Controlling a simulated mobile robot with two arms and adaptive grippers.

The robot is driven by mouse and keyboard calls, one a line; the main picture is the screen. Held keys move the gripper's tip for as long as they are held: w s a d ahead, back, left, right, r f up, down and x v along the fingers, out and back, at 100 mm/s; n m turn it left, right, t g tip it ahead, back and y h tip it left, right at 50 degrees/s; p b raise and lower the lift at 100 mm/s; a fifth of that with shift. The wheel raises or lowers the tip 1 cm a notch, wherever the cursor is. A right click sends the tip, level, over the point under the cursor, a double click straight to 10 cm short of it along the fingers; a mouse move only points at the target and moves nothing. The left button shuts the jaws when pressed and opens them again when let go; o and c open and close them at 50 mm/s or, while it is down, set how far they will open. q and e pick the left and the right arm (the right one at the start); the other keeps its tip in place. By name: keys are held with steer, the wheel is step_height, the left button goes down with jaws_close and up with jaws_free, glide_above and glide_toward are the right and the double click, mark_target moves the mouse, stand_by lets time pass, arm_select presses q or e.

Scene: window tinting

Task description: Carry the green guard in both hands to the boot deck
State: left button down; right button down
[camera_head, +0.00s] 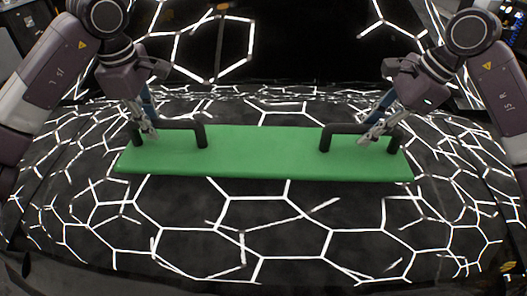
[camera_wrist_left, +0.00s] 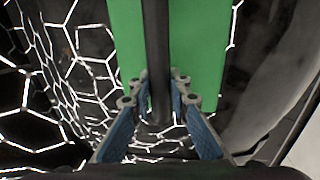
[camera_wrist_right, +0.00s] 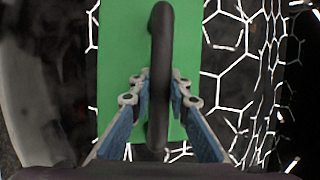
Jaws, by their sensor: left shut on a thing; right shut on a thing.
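The green guard (camera_head: 262,155) is a long flat green board with a black handle near each end. In the head view it lies level, crosswise over a dark glossy surface; I cannot tell whether it touches it. My left gripper (camera_head: 148,132) is shut on the left black handle (camera_head: 185,124), which runs between its fingers in the left wrist view (camera_wrist_left: 158,95). My right gripper (camera_head: 372,135) is shut on the right black handle (camera_head: 345,128), also between its fingers in the right wrist view (camera_wrist_right: 158,110). The guard's green face shows behind both handles in the wrist views.
The dark glossy car body (camera_head: 270,240) spreads below and around the guard, covered in reflected white hexagonal light lines. A dark glass panel (camera_head: 290,45) rises behind it. The surface in front of the guard is clear.

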arm_select(q)
steer(key=shift+f+b, duration=0.65)
steer(key=shift+f, duration=0.15)
arm_select(e)
steer(key=shift+f, duration=0.7)
arm_select(q)
steer(key=c, duration=2.3)
jaws_free()
steer(key=shift+f, duration=0.15)
arm_select(e)
steer(key=c, duration=2.3)
jaws_free()
steer(key=shift+f, duration=0.2)
arm_select(q)
steer(key=o, duration=0.5)
steer(key=shift+r, duration=0.2)
arm_select(e)
steer(key=o, duration=0.5)
steer(key=shift+r, duration=0.2)
arm_select(q)
steer(key=shift+r, duration=0.1)
